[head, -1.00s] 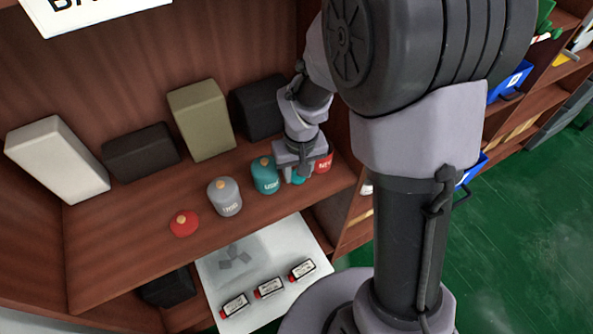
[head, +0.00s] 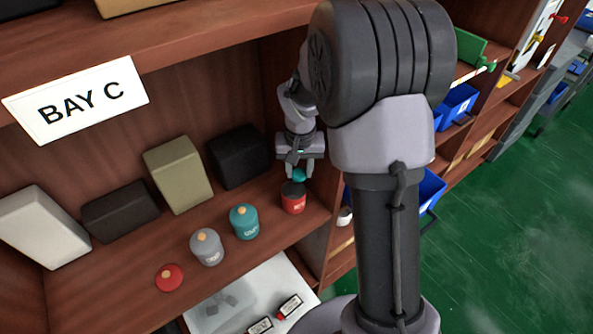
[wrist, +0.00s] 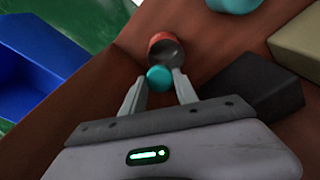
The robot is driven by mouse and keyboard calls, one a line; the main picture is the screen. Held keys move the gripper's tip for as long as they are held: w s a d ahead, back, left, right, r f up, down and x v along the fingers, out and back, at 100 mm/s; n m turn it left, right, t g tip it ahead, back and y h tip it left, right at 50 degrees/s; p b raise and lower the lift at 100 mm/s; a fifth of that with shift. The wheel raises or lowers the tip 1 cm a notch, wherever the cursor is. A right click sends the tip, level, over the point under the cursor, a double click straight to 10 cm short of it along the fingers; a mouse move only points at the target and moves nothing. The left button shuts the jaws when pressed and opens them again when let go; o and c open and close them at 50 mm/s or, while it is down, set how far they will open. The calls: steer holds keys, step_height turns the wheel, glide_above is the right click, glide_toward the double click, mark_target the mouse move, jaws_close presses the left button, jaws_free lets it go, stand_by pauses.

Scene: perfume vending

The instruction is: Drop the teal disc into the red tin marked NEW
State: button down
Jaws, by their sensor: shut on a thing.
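The teal disc (head: 299,175) is pinched between the fingertips of my gripper (head: 298,170). In the head view it shows just above the open dark top of the red tin (head: 293,202), which stands upright on the shelf. In the wrist view the disc (wrist: 158,78) sits between the two fingers, and the red tin's open mouth (wrist: 166,48) shows just beyond it. The disc seems above the tin's rim and apart from it; the exact gap is hard to tell. The tin's label is too small to read surely.
A teal tin (head: 244,224), a grey tin (head: 207,248) and a red rounded piece (head: 169,278) stand left of the red tin on the shelf (head: 270,236). Dark, olive and white blocks line the back, the black one (head: 238,157) nearest my gripper. A side wall stands close right.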

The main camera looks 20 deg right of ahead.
mark_target(299, 175)
step_height(299, 175, down, 4)
steer(key=b, duration=0.2)
steer(key=shift+f+b, duration=0.2)
steer(key=shift+b, duration=0.1)
steer(key=c, duration=0.9)
jaws_free()
steer(key=shift+r, duration=0.1)
steer(key=shift+o, duration=0.2)
steer(key=r+p, duration=0.1)
steer(key=r, duration=0.3)
steer(key=s+r+p, duration=0.1)
steer(key=r+p, duration=0.1)
steer(key=r, duration=0.2)
steer(key=r+p, duration=0.1)
steer(key=r, duration=0.3)
steer(key=shift+s+a+p, duration=0.2)
steer(key=shift+a+p, duration=0.1)
steer(key=shift+p, duration=0.05)
